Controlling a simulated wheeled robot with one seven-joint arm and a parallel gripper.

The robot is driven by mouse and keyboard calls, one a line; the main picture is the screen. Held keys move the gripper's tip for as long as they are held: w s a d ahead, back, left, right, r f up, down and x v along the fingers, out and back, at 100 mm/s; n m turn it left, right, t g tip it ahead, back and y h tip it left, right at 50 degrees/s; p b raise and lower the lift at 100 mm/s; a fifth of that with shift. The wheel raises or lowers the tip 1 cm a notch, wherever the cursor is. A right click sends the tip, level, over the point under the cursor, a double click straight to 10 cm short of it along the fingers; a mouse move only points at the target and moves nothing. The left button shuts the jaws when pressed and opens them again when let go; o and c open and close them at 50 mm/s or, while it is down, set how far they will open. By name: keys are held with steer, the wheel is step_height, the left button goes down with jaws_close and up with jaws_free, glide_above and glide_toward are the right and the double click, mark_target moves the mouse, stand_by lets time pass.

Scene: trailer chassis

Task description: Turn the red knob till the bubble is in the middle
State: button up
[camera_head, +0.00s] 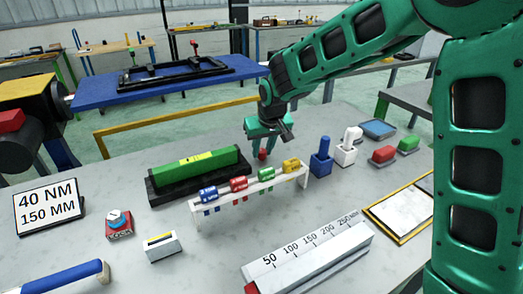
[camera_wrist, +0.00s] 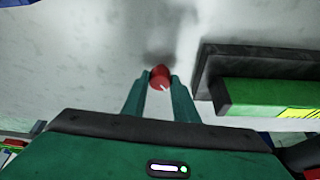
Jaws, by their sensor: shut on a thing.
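My gripper (camera_head: 263,146) points down behind the rack, beside the right end of a green block (camera_head: 215,158) on a black base (camera_head: 158,196). The block has a yellow strip (camera_head: 198,158) on top; I cannot make out a bubble. The red knob (camera_head: 262,155) is between my fingertips. In the wrist view my gripper (camera_wrist: 160,82) is shut on the red knob (camera_wrist: 160,73), which has a white mark. The black base (camera_wrist: 225,60) and green block (camera_wrist: 255,96) lie to its right, apart from the fingers. What lies under the knob is hidden.
A white rack (camera_head: 245,195) with several coloured tools stands in front of the green block. Blue (camera_head: 322,160) and white (camera_head: 346,150) holders stand to the right. A long scale (camera_head: 315,262) lies at the front. A sign (camera_head: 48,206) stands left.

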steer(key=shift+n, duration=0.4)
steer(key=o, duration=1)
steer(key=v, duration=1)
steer(key=shift+s+d+r, duration=0.1)
steer(key=shift+d+r, duration=0.15)
steer(key=shift+r, duration=0.05)
